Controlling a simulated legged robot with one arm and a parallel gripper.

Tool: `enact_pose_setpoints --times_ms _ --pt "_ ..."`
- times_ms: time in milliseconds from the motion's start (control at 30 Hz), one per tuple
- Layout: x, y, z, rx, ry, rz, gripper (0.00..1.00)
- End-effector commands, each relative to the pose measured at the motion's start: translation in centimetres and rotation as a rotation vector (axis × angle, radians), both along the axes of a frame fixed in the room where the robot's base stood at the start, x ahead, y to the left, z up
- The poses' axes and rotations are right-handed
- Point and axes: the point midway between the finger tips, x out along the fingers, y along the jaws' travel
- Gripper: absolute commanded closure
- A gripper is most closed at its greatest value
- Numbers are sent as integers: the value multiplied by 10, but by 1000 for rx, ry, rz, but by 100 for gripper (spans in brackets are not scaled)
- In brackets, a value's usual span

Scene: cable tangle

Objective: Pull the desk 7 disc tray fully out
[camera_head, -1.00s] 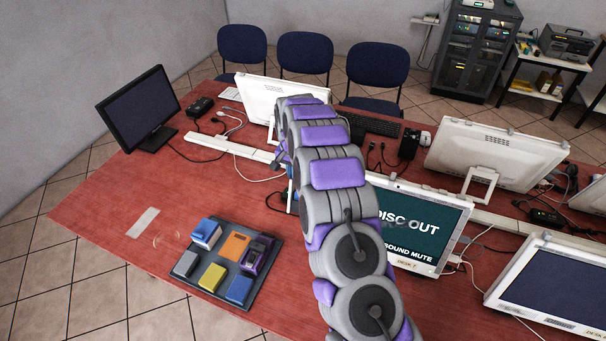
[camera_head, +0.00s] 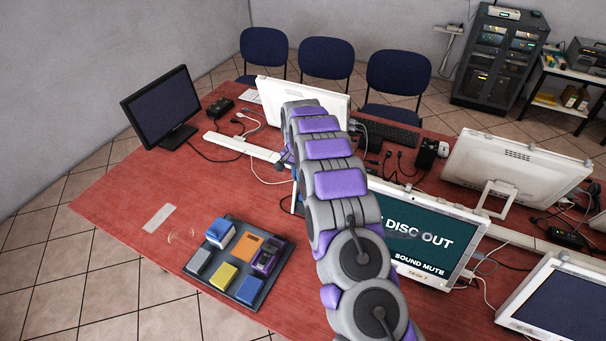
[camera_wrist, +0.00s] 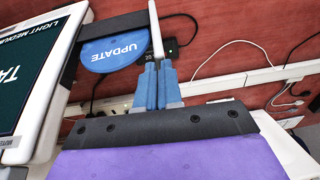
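The desk 7 monitor (camera_head: 430,235) is a white all-in-one, its screen reading "DISC OUT" and "SOUND MUTE". My arm covers its left side in the head view. In the wrist view its screen edge (camera_wrist: 22,75) is at the left. A dark disc tray (camera_wrist: 70,58) sticks out of the monitor's side and bears a blue disc (camera_wrist: 112,50) marked "UPDATE". The tray's thin white front plate (camera_wrist: 155,28) stands at its outer end. My gripper (camera_wrist: 157,68) has its blue fingers close together at that plate's near end and appears shut on it. The gripper is hidden in the head view.
A white cable channel (camera_wrist: 222,84) with plugs and loose cables (camera_wrist: 298,92) runs along the red desk (camera_head: 130,200). A dark pad (camera_head: 240,262) with coloured blocks lies at the front left. More monitors (camera_head: 515,165) stand to the right. The desk's left end is mostly clear.

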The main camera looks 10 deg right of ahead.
Motion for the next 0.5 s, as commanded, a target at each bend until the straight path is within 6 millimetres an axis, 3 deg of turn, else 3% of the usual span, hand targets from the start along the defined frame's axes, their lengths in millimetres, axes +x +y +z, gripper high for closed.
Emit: enact_pose_setpoints --times_ms 33,67,267,500 --pt "-35 7 -44 -5 118 13 77" --pt "-35 7 -39 -4 117 13 77" --pt "-37 3 3 -3 95 10 77" --pt "-41 -12 77 10 35 3 77"
